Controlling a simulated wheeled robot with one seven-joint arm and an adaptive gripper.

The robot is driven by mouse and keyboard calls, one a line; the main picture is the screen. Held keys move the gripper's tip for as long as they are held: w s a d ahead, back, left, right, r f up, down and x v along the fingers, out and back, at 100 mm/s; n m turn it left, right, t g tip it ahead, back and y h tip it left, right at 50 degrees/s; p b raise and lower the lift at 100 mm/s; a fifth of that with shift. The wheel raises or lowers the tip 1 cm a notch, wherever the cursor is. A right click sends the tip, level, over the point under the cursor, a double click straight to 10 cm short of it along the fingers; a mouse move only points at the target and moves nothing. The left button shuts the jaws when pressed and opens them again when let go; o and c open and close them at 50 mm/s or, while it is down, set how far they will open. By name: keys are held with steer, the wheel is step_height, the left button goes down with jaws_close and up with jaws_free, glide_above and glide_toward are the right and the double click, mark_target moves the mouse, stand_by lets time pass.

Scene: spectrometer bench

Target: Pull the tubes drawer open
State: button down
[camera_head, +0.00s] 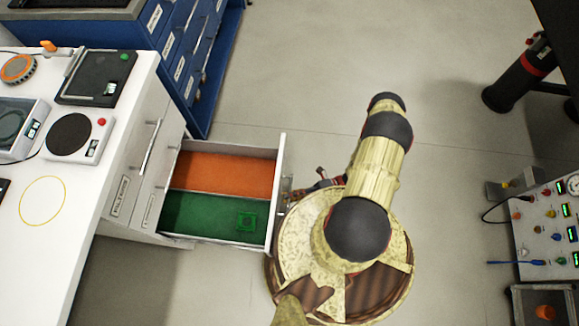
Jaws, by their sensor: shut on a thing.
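A white drawer (277,196) stands pulled out from the white bench cabinet at the left. My gripper (292,192) is at the drawer's outer front face and is shut on the drawer handle. My arm partly hides the gripper, and the handle is hard to make out. The label of this drawer cannot be read.
The white bench top (85,185) holds a scale with a black round plate (69,134) and other devices. A closed drawer with a handle (151,147) is beside the open one. Blue cabinets (190,60) stand behind. An instrument panel (550,225) is at the right.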

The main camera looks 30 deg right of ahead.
steer(key=shift+s+d+f, duration=0.1)
steer(key=shift+d, duration=0.2)
steer(key=c, duration=2.2)
jaws_free()
steer(key=v, duration=1.2)
